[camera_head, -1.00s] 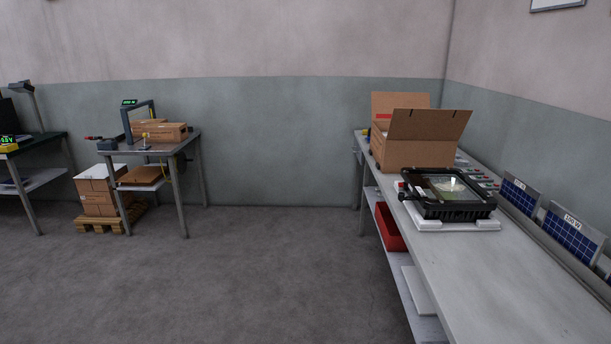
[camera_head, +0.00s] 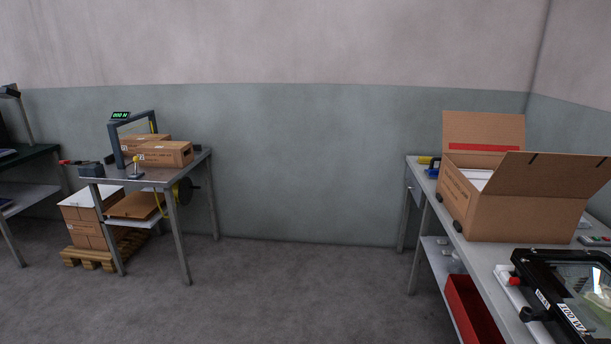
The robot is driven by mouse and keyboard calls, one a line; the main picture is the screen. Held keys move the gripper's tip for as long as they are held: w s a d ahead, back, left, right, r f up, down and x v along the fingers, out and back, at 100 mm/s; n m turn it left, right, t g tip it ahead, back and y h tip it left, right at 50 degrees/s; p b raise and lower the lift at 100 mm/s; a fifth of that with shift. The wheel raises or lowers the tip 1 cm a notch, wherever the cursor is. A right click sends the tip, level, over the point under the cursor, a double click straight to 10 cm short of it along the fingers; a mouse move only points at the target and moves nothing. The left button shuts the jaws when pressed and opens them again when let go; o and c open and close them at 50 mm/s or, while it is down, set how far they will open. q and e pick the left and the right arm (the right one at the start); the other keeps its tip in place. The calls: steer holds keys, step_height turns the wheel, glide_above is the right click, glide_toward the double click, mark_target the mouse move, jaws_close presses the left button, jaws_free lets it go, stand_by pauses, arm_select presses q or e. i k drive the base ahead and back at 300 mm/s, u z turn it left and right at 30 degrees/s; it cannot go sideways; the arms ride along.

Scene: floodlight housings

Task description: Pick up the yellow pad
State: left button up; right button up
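A small yellow item (camera_head: 425,160) lies at the far left corner of the right-hand workbench, behind the open cardboard box. It is too small to tell for sure that it is the yellow pad. A blue object (camera_head: 433,172) is right beside it. The box hides part of that corner. Neither of my grippers is in view.
The open cardboard box (camera_head: 500,212) stands on the workbench (camera_head: 487,262). A black floodlight housing (camera_head: 560,300) lies nearer, cut by the frame edge. A red bin (camera_head: 470,308) is below. A packing table (camera_head: 190,163) stands left, with boxes on a pallet (camera_head: 90,257). The floor between is clear.

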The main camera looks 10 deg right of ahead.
mark_target(421, 159)
steer(key=z, duration=0.05)
steer(key=i, duration=2)
steer(key=z, duration=0.7)
steer(key=i, duration=1.95)
steer(key=z, duration=0.8)
